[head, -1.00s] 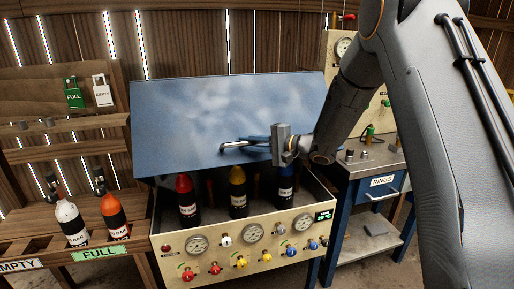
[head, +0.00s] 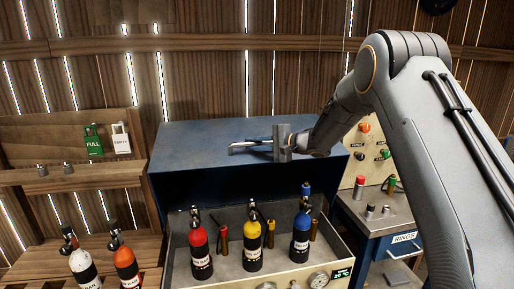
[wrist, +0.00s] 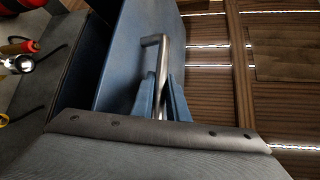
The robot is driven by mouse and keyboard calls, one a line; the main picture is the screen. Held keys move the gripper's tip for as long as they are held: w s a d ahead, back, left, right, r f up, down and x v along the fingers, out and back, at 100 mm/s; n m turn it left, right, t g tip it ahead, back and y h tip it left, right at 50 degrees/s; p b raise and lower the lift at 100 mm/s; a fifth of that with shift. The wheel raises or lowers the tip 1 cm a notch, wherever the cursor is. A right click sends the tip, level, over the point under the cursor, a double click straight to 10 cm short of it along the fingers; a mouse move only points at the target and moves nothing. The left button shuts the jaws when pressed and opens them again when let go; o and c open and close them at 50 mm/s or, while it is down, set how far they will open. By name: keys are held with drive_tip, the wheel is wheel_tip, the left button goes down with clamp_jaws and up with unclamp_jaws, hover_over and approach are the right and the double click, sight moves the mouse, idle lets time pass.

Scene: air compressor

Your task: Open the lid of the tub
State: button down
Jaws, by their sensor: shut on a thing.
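The tub (head: 345,253) is a beige box with gauges on its front. Its blue lid (head: 190,142) is raised and tipped back, so the inside shows. Red, yellow and blue bottles stand inside it. My gripper (head: 275,147) is at the metal bar handle (head: 248,149) on the lid, right of its middle. In the wrist view the blue fingers (wrist: 160,100) are closed around the handle (wrist: 156,55), and the lid (wrist: 125,55) lies to their left. Part of the handle is hidden by the fingers.
A wooden rack on the left holds a white bottle (head: 82,264), an orange bottle (head: 125,262) and green and white tags. A blue workbench (head: 385,247) with a valve panel (head: 368,150) stands close on the right. A plank wall is behind the lid.

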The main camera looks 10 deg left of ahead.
drive_tip(key=shift+w+a+r+p, duration=0.15)
drive_tip(key=shift+w+p, duration=0.05)
drive_tip(key=shift+w, duration=0.3)
drive_tip(key=shift+w+a+r+p, duration=0.1)
drive_tip(key=shift+w+a+p, duration=0.05)
drive_tip(key=shift+w, duration=0.3)
drive_tip(key=c, duration=1.7)
unclamp_jaws()
drive_tip(key=shift+c, duration=0.2)
drive_tip(key=shift+r+b+v, duration=0.2)
drive_tip(key=shift+b+v, duration=1.15)
drive_tip(key=shift+v, duration=2.6)
